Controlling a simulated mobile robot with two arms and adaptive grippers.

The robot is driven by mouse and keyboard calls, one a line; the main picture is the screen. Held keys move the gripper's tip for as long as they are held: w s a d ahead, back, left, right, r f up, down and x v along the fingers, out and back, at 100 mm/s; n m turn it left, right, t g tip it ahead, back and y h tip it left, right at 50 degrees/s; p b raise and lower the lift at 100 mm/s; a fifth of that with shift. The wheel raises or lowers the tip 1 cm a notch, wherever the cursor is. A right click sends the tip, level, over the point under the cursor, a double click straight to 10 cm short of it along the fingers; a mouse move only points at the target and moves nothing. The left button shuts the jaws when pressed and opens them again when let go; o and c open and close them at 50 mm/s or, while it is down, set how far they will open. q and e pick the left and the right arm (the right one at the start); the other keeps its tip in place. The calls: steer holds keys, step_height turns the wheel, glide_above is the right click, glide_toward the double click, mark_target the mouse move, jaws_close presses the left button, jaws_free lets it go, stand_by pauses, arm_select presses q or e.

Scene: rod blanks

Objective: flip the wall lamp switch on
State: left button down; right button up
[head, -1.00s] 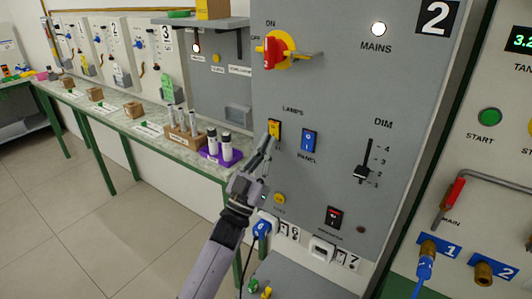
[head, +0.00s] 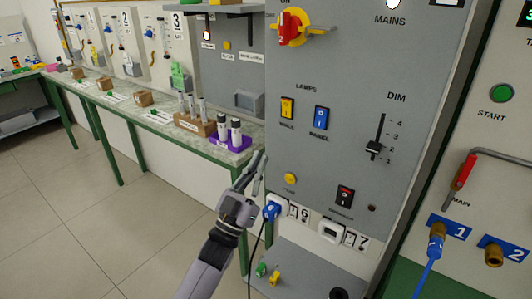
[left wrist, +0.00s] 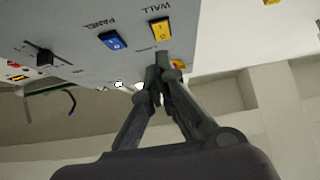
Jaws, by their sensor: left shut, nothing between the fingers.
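The yellow wall lamp switch (head: 287,108), labelled WALL, sits under the word LAMPS on the grey panel (head: 345,60). It also shows in the left wrist view (left wrist: 161,30), just beyond the fingertips. The blue PANEL switch (head: 321,118) is to its right in the head view. I cannot tell which way the yellow rocker is tipped. My left gripper (head: 261,163) is shut and empty, below and left of the yellow switch, apart from it. In the left wrist view its closed fingers (left wrist: 163,64) point toward the panel. My right gripper is not in view.
The panel also carries a red and yellow rotary switch (head: 291,28), a DIM slider (head: 374,148), a yellow button (head: 290,178) and a red rocker (head: 345,195). A blue plug (head: 271,211) sits below. A bench with a purple vial rack (head: 229,144) stands left.

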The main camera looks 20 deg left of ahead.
arm_select(q)
steer(key=shift+v, duration=1.1)
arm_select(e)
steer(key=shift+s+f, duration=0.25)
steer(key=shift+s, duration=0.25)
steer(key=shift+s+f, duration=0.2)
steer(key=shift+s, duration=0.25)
